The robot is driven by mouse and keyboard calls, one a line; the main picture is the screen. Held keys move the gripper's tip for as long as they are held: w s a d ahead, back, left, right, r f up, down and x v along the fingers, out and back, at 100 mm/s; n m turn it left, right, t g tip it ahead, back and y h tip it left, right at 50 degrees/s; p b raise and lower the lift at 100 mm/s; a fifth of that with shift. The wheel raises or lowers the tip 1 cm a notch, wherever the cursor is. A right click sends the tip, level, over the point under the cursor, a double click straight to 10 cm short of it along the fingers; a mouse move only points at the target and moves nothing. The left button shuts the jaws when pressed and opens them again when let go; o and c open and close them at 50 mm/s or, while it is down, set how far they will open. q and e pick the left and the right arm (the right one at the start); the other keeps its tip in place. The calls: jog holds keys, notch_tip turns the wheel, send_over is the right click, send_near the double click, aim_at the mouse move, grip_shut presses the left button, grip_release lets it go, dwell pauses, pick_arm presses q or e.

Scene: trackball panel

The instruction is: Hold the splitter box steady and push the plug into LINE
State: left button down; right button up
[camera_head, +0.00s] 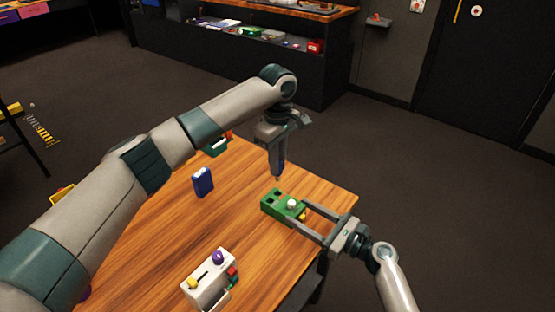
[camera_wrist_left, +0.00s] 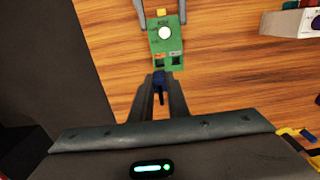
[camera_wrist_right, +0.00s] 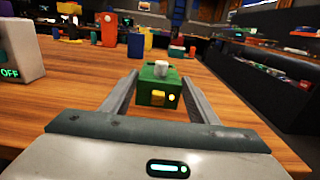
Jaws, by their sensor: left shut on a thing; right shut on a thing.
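The green splitter box (camera_head: 275,206) lies on the wooden table, with a white round knob on top and two dark sockets at the end away from my right gripper. My right gripper (camera_head: 304,215) is shut on the box, one finger along each side; the right wrist view shows its near face (camera_wrist_right: 146,99) with a yellow part. My left gripper (camera_head: 279,172) points down above the socket end, shut on a dark blue plug (camera_wrist_left: 158,80). In the left wrist view the plug appears just short of the sockets, apart from them. The socket labels (camera_wrist_left: 160,54) are too small to read.
A blue block (camera_head: 203,182) stands on the table left of the box. A white switch unit (camera_head: 208,287) with a purple ball sits at the near edge. The table's right edge is close to the box. Bare wood (camera_head: 232,223) lies between them.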

pick_arm(q)
jog(key=shift+f, duration=2.25)
jog(key=shift+f, duration=1.65)
dwell(0.5)
jog(key=c, duration=1.6)
grip_release()
notch_tip(320, 180, up, 12)
notch_tip(320, 180, up, 11)
send_over(278, 180)
jog(key=shift+w+a, duration=0.1)
jog(key=shift+w, duration=0.3)
dwell(0.8)
